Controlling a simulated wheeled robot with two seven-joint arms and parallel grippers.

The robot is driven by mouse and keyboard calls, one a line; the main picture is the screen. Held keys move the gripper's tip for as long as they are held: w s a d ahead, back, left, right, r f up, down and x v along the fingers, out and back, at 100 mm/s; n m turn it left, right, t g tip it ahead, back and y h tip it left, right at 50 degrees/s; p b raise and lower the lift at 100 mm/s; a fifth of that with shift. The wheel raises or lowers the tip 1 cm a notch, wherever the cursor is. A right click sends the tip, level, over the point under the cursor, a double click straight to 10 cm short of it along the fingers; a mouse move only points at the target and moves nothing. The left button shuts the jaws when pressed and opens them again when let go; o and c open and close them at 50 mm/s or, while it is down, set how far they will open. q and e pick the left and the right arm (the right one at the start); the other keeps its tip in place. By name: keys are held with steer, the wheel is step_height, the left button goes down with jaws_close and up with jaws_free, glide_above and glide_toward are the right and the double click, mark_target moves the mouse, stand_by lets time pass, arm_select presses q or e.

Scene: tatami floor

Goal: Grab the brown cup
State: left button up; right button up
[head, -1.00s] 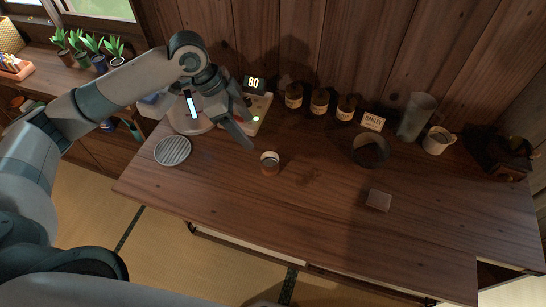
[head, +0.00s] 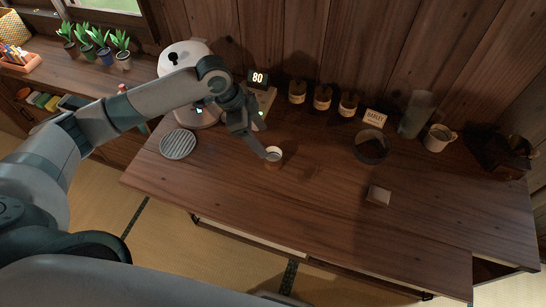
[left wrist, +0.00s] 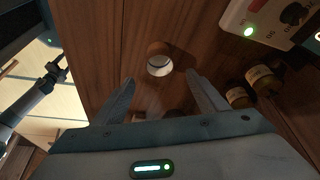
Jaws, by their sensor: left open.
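The brown cup (head: 273,163) is small, with a pale inside, and stands upright on the wooden table. It also shows in the left wrist view (left wrist: 159,64), just beyond the fingertips and roughly centred between them. My left gripper (head: 262,152) is open, with its fingers pointing down close to the cup from its upper left in the head view. In the left wrist view the two fingers (left wrist: 160,78) are spread with nothing between them. A dark arm with a small forked end, probably my right one, shows at the far left of the left wrist view.
A device with an "80" display (head: 258,79) stands behind the left gripper. A round ridged grey disc (head: 178,145) lies to the left. Several brown jars (head: 322,98) stand along the wall, and a dark round bowl (head: 371,147) lies right. The table's front middle is clear.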

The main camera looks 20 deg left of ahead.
mark_target(273, 154)
arm_select(q)
steer(key=shift+p+x, duration=0.65)
steer(key=shift+x, duration=1.85)
steer(key=shift+d+f+p, duration=0.3)
steer(key=shift+f+p, duration=0.35)
steer(key=shift+p, duration=0.15)
steer(key=p+x, duration=0.1)
steer(key=x, duration=0.2)
steer(key=shift+a, duration=0.1)
steer(key=shift+w+f, duration=0.1)
steer(key=shift+f, duration=0.3)
steer(key=c, duration=1.2)
